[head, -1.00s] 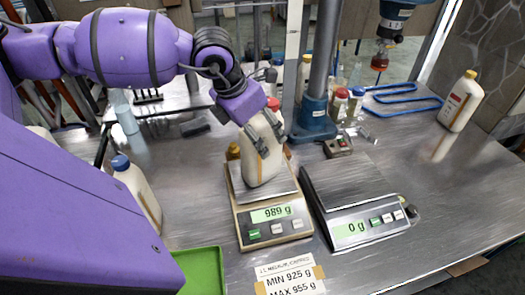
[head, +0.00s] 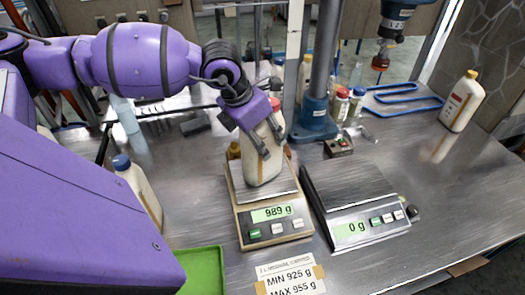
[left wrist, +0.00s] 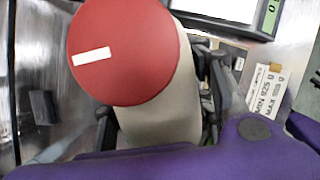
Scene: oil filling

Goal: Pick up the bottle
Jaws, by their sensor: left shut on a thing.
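A cream bottle (head: 260,168) stands on the plate of the left scale (head: 272,218), whose display reads 989 g. My left gripper (head: 265,143) is shut on this bottle, with its fingers around the upper body. In the left wrist view the bottle's red cap (left wrist: 123,52) fills the upper middle, and its pale body (left wrist: 160,125) shows between the fingers. The gripper hides part of the bottle's top in the head view. My right gripper is not in view.
The right scale (head: 350,195) is empty and reads 0 g. A blue-capped bottle (head: 140,190) stands at left, a yellow-capped bottle (head: 460,103) at far right. A green tray (head: 203,268) lies at front left. A grey post (head: 318,70) rises behind the scales.

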